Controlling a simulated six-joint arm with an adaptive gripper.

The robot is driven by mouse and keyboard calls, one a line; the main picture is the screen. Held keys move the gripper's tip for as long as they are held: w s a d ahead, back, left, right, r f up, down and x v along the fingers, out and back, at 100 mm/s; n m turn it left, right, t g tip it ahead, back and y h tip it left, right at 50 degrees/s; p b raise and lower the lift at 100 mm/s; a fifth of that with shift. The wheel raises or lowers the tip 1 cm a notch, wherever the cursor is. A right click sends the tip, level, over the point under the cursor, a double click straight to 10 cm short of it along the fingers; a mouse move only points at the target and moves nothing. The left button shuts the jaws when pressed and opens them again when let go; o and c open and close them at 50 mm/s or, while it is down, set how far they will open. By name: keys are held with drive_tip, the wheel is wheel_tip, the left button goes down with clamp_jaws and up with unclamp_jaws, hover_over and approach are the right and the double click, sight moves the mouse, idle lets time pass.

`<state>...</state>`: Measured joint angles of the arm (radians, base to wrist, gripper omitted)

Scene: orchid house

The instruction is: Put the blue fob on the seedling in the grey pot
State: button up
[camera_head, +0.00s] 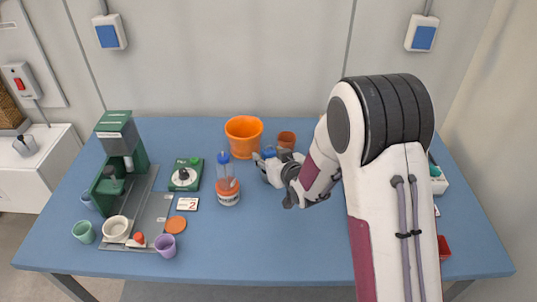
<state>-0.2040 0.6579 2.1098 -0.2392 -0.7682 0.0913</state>
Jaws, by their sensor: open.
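My gripper (264,163) is open over the middle of the blue table, pointing left and away from the camera. A small blue patch (270,153) shows right at its fingertips; it may be the blue fob, but it is too small to tell, and I cannot tell whether the fingers touch it. I cannot make out a grey pot or a seedling; my arm covers much of the table's right half. A large orange pot (244,133) stands just behind my gripper, and a small terracotta pot (286,140) stands behind it to the right.
A bottle with a blue top and orange base (227,180) stands left of my gripper. Further left are a green box with a dial (184,174), an orange disc (175,224), a green machine (116,150) and several cups. A red item (444,248) lies at right. The front middle is clear.

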drive_tip(key=v, duration=1.1)
idle(0.5)
drive_tip(key=shift+d, duration=0.1)
drive_tip(key=s+d+r+m+g+h, duration=0.3)
drive_tip(key=s+d+r+h, duration=0.1)
drive_tip(key=s+d+r, duration=0.7)
drive_tip(key=s+d+r+g, duration=0.1)
drive_tip(key=s, duration=1)
drive_tip(key=s+d+r+m+g, duration=0.1)
drive_tip(key=s+d+g, duration=0.1)
drive_tip(key=s, duration=0.9)
drive_tip(key=shift+r+h, duration=0.2)
drive_tip(key=shift+h, duration=0.2)
idle(0.3)
